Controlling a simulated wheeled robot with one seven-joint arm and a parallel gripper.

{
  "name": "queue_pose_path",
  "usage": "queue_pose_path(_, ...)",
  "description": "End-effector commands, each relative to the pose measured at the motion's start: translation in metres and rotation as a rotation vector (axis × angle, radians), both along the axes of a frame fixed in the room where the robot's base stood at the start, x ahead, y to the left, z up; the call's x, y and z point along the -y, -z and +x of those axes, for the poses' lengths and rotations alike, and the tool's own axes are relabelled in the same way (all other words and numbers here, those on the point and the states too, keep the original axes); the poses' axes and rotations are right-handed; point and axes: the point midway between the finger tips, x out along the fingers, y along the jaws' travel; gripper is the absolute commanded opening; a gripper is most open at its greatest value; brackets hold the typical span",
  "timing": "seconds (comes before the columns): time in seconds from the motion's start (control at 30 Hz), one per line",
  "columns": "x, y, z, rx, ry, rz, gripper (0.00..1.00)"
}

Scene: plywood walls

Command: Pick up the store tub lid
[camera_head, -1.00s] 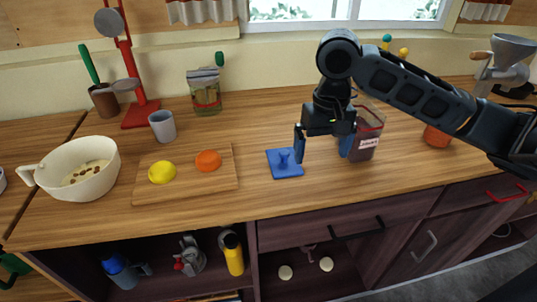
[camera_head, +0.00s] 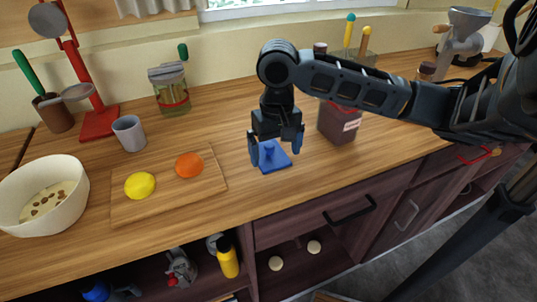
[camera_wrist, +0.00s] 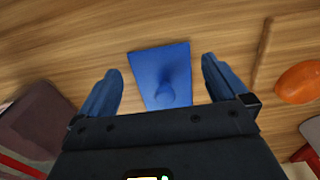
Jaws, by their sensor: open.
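The store tub lid (camera_head: 276,159) is a blue square plate with a small knob, lying flat on the wooden counter. In the wrist view the lid (camera_wrist: 160,65) lies between and beyond my two blue fingers, its knob near the middle. My gripper (camera_head: 275,148) is open and empty above the lid, its fingers on either side of it in the head view. In the wrist view my gripper (camera_wrist: 160,85) has its fingers spread wider than the lid.
A cutting board (camera_head: 205,199) with a lemon (camera_head: 140,186) and an orange (camera_head: 189,165) lies left of the lid. A grey cup (camera_head: 129,133) and a glass jar (camera_head: 170,92) stand behind. The counter's front edge is close below the lid.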

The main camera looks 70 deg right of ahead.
Motion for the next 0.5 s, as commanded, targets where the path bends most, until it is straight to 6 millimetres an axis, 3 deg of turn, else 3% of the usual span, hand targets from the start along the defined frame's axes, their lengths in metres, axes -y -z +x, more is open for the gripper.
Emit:
queue_pose_path(0.2, 0.0, 0.022, 0.0, -0.001, 0.001, 0.0, 1.0)
queue_pose_path(0.43, 0.0, 0.023, 0.0, 0.0, 0.001, 0.0, 1.0)
queue_pose_path(0.5, 0.0, 0.023, 0.0, 0.0, 0.001, 0.0, 0.94)
